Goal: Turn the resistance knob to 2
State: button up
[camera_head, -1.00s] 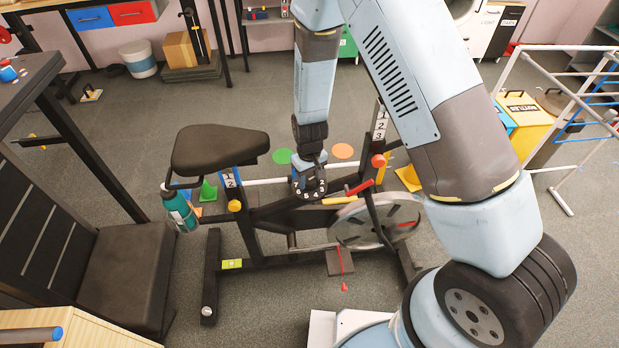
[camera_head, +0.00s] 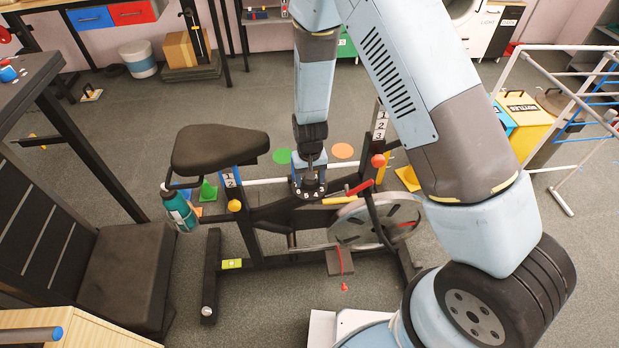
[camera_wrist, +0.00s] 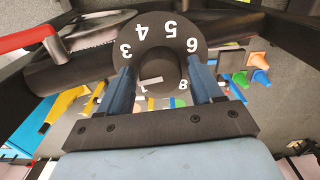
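My gripper (camera_wrist: 162,78) has one blue-grey finger on each side of the knob. I cannot tell whether they press on it. The left finger hides part of the dial's rim near 3. In the head view my gripper (camera_head: 309,178) covers much of the dial (camera_head: 318,192).
The dial sits on the exercise bike's frame (camera_head: 270,212). The saddle (camera_head: 219,150) is to its left; a red lever (camera_head: 360,187) and the flywheel (camera_head: 375,224) are to its right. A drying rack (camera_head: 553,150) stands at the right.

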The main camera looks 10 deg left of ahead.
jog(key=shift+o, duration=0.6)
notch_tip(320, 180, up, 14)
jog(key=shift+f, duration=0.15)
dwell(0.6)
